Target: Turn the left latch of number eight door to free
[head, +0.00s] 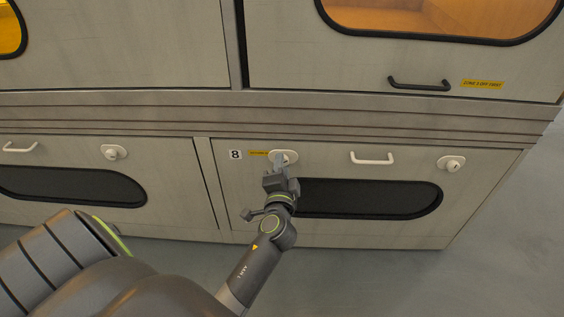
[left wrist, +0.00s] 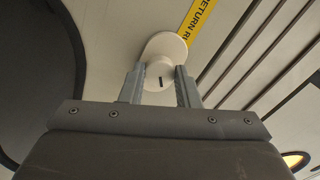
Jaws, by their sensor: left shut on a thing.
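The number eight door (head: 228,204) is the lower right door, with an "8" label (head: 236,154) at its upper left and a dark oval window. Its left latch (head: 290,155) is a white round knob on a rounded plate. My left gripper (head: 279,160) reaches up to it and is shut on the knob. In the left wrist view the two fingers (left wrist: 160,88) stand on either side of the knob (left wrist: 158,70), which has a dark slot mark on its face. The right latch (head: 451,164) is a similar white knob. My right gripper is not in view.
A white handle (head: 372,158) sits between the two latches. A yellow label (head: 259,153) is beside the left latch. An upper door with a black handle (head: 419,84) is above. Another lower door with a latch (head: 114,152) is to the left. Grey floor (head: 350,285) lies clear in front.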

